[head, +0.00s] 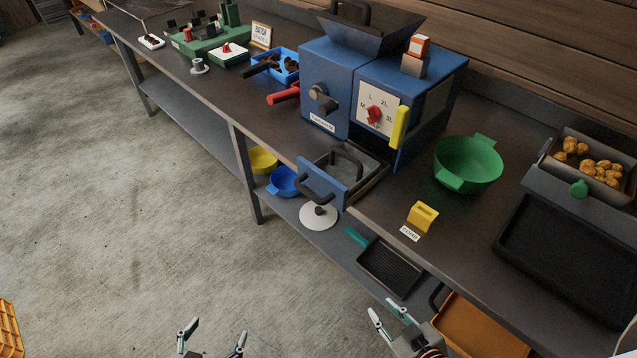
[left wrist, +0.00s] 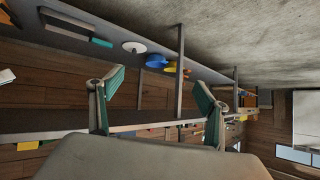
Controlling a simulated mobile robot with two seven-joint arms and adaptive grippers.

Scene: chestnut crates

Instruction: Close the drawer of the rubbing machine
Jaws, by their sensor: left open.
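The rubbing machine (head: 322,68) is a blue box with a dark hopper on top, standing on the bench in the head view. Its drawer (head: 322,183) is pulled out at the lower front, its blue front panel out over the bench edge. A dark handle (head: 308,192) sits on the panel, and a dark loop shows over the grey tray. My left gripper (head: 213,330) is open and empty at the bottom, well short of the drawer. My right gripper (head: 382,307) has its fingertips apart, empty, below the bench edge. The left wrist view shows my left gripper's fingers (left wrist: 152,88) spread with nothing between.
A green bowl (head: 468,162) and a yellow block (head: 423,216) stand right of the drawer. A dark tray (head: 560,255) lies further right. Bowls, a round white-based thing (head: 319,217) and a ridged pan (head: 392,268) are on the lower shelf.

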